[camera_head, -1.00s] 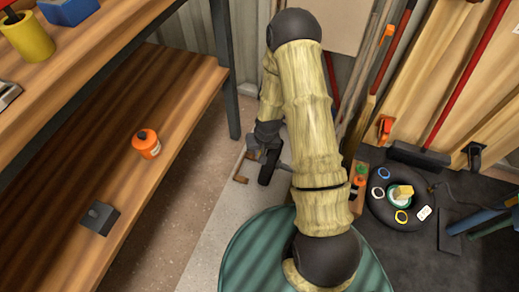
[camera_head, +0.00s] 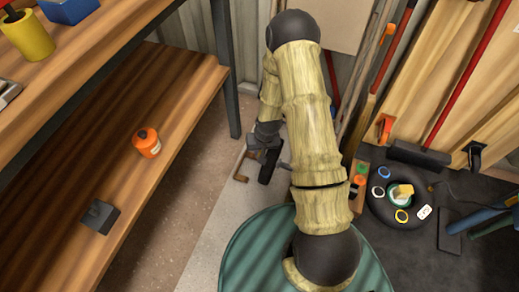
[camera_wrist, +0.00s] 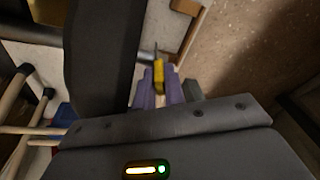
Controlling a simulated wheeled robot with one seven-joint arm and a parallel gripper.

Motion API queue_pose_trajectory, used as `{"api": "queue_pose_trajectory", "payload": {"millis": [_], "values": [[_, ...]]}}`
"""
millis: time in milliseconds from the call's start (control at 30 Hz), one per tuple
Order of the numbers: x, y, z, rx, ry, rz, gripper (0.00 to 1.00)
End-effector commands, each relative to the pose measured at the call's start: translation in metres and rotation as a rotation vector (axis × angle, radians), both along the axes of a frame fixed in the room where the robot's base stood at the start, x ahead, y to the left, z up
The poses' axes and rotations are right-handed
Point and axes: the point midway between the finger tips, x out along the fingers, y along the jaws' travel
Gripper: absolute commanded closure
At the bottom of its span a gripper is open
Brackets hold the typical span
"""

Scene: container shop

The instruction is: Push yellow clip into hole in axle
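The yellow clip (camera_wrist: 158,73) shows in the wrist view with a thin grey pin pointing away from me. My gripper (camera_wrist: 158,88) has its purple fingers on either side of the clip and appears shut on it. In the head view my gripper (camera_head: 262,150) is low beside the shelf, partly hidden by my arm, and the clip cannot be made out there. A brown bar-like part (camera_head: 240,178) lies just left of and below the gripper. Wooden-coloured rods (camera_wrist: 190,35) show past the clip in the wrist view. I cannot tell which part is the axle, and its hole is not visible.
A wooden shelf unit (camera_head: 150,85) stands at left, with an orange bottle (camera_head: 147,142) and a dark block (camera_head: 100,216) on its lower board. A green round-topped drum (camera_head: 245,262) is in front. A black tyre (camera_head: 379,211) with small items lies at right. Bare floor runs between shelf and drum.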

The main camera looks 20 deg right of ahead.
Motion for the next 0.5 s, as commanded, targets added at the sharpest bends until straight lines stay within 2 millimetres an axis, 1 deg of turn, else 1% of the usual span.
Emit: {"api": "queue_pose_trajectory", "payload": {"millis": [33,100,400,500], "values": [[0.0,0.0,0.0001,0.0,0.0,0.0,0.78],[0.0,-0.0001,0.0001,0.0,0.0,0.0,0.65],[-0.0009,-0.0005,0.0,-0.001,0.002,-0.001,0.65],[-0.0016,-0.001,0.0041,-0.001,0.002,-0.001,0.65]]}}
